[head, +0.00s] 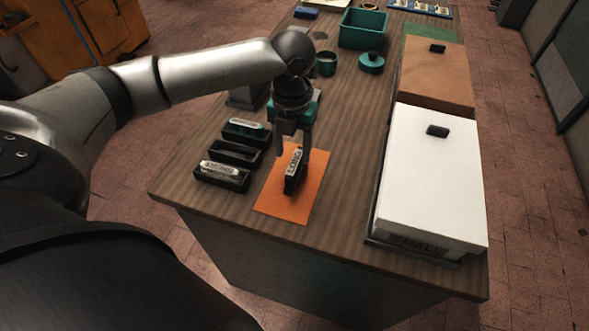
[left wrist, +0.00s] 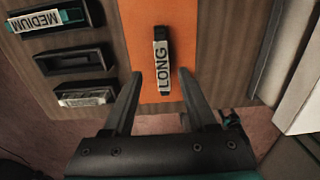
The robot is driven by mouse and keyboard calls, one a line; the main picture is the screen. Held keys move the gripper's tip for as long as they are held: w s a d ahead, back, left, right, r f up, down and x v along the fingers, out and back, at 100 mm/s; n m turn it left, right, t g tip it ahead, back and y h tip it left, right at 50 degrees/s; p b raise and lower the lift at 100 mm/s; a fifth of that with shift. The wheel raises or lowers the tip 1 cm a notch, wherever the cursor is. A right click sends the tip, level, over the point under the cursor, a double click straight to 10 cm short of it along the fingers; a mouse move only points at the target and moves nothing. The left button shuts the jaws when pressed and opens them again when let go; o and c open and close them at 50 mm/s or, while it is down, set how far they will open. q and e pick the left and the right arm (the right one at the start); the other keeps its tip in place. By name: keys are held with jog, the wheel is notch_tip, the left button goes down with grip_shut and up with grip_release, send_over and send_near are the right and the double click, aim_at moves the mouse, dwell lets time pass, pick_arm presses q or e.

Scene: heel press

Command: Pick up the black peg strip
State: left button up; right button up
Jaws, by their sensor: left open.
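The black peg strip (head: 292,182) with a white label reading LONG lies on the orange mat (head: 308,203) on the bench. In the left wrist view the strip (left wrist: 161,60) is upright in the picture, ahead of and between the fingers. My left gripper (head: 290,158) is open and above the strip in the head view; its two fingers (left wrist: 157,95) also show in the left wrist view. Nothing is held between them. I cannot tell the exact height gap.
Left of the mat stand several black holders; one (head: 246,135) has a teal strip labelled MEDIUM, the middle one (head: 235,153) looks empty, the front one (head: 222,179) has a pale label. A white box (head: 432,180) stands right. Bare bench lies between mat and box.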

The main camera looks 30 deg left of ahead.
aim_at(294, 162)
pick_arm(q)
notch_tip(294, 162, down, 5)
jog(key=shift+w+d+b, duration=0.1)
jog(key=shift+d+b, duration=0.05)
jog(key=shift+b, duration=0.25)
jog(key=shift+r, duration=0.1)
grip_shut()
